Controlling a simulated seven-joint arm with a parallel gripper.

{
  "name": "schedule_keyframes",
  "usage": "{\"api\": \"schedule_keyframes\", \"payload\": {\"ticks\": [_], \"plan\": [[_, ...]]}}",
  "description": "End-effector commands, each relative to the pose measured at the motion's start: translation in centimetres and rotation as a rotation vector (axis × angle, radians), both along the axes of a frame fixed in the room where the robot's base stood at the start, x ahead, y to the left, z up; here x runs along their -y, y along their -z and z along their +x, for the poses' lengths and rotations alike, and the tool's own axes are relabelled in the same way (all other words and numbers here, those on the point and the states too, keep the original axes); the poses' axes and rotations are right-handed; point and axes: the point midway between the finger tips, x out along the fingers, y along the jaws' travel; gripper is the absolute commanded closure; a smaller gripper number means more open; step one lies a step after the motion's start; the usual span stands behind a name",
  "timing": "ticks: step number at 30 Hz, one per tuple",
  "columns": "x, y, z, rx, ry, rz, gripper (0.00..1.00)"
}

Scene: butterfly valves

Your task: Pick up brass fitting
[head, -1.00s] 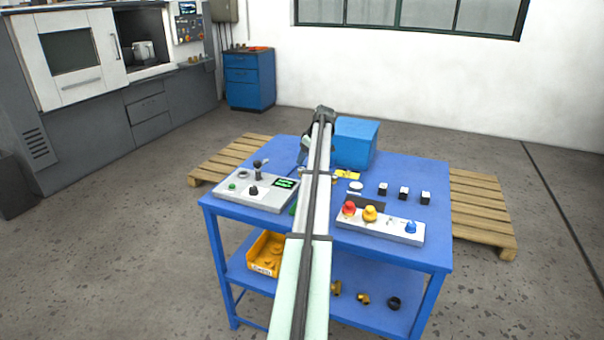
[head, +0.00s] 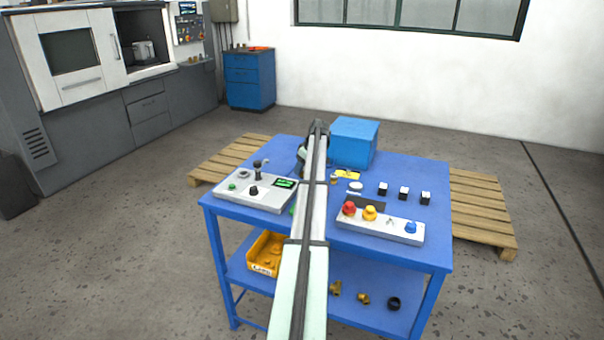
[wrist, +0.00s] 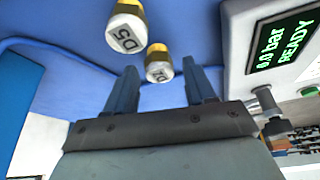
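In the wrist view my gripper (wrist: 159,78) is open, its two dark blue fingers pointing at the blue table top. A brass fitting with a white labelled end (wrist: 158,64) shows in the gap between the fingertips; contact cannot be told. A second brass fitting marked D5 (wrist: 127,32) is farther out, up and left of the fingers. In the head view my arm hides most of the gripper area; a small brass piece (head: 334,180) shows just right of the arm. More brass fittings (head: 336,288) lie on the lower shelf.
A grey control box (head: 255,192) with a green screen (wrist: 284,40) is close to the right finger in the wrist view. A blue box (head: 354,143) stands at the table's back. A button panel (head: 379,223) and several small black-and-white blocks (head: 403,192) occupy the right side.

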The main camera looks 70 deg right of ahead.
Motion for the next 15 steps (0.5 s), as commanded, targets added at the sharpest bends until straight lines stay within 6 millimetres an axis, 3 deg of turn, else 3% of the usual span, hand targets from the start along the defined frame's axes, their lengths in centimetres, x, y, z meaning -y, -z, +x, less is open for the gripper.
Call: {"api": "schedule_keyframes", "payload": {"ticks": [2, 15], "plan": [[0.00, -0.01, -0.02, 0.000, 0.000, 0.000, 0.54], [0.01, -0.01, -0.02, 0.000, 0.000, 0.000, 0.96]]}}
